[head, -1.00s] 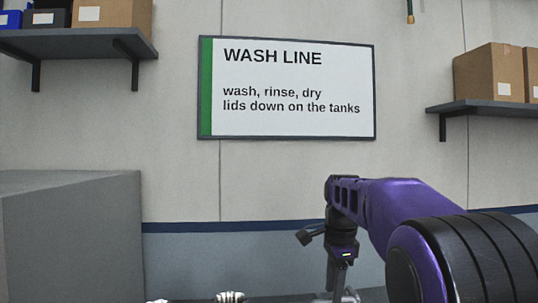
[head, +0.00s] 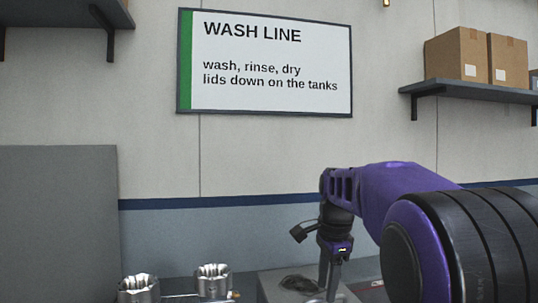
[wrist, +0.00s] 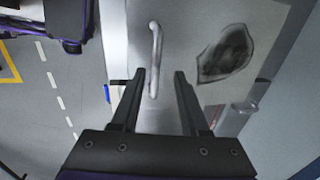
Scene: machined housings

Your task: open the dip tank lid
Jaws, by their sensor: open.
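The dip tank lid (wrist: 190,25) is a flat light grey panel under my gripper in the wrist view, with a dark smudge (wrist: 228,53) on it. A pale bar handle (wrist: 155,50) runs along the lid, near its left side. My gripper (wrist: 160,73) is open, and the handle lies in the picture between its two fingers. I cannot tell how far the fingers are above it. In the head view, the lid (head: 268,288) shows low in the picture, looking closed, with my gripper (head: 334,278) over it; the handle is not clear there.
Shiny machined housings (head: 213,281) stand left of the lid. A tall grey block (head: 60,220) is at the far left. A wall sign (head: 265,62) and a shelf with boxes (head: 470,90) are behind. Open floor (wrist: 40,100) lies left in the wrist view.

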